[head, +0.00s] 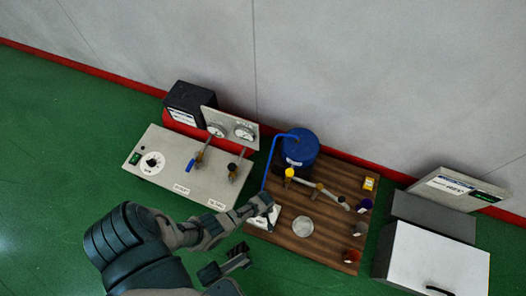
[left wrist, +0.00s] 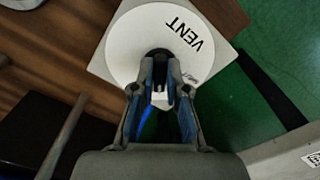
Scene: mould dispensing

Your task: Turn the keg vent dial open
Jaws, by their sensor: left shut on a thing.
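The vent dial is a white disc marked VENT (left wrist: 125,40) on a pale square plate, and it fills the top of the left wrist view. In the head view its pale plate (head: 271,221) shows at the left front of the wooden board, partly behind my gripper. My left gripper (head: 263,205) is over the dial. In the left wrist view its fingers (left wrist: 160,88) are closed on the dial's small knob (left wrist: 160,98), which they largely hide. The blue keg (head: 299,148) stands at the back of the board. My right gripper (head: 226,267) is low in the head view, apart from everything.
The wooden board (head: 325,245) carries a pipe with a yellow cap (head: 290,173), a round pale disc (head: 303,226) and small coloured cups (head: 354,256). A grey panel (head: 165,150) with valves and gauges lies left. A white-lidded box (head: 435,265) stands right.

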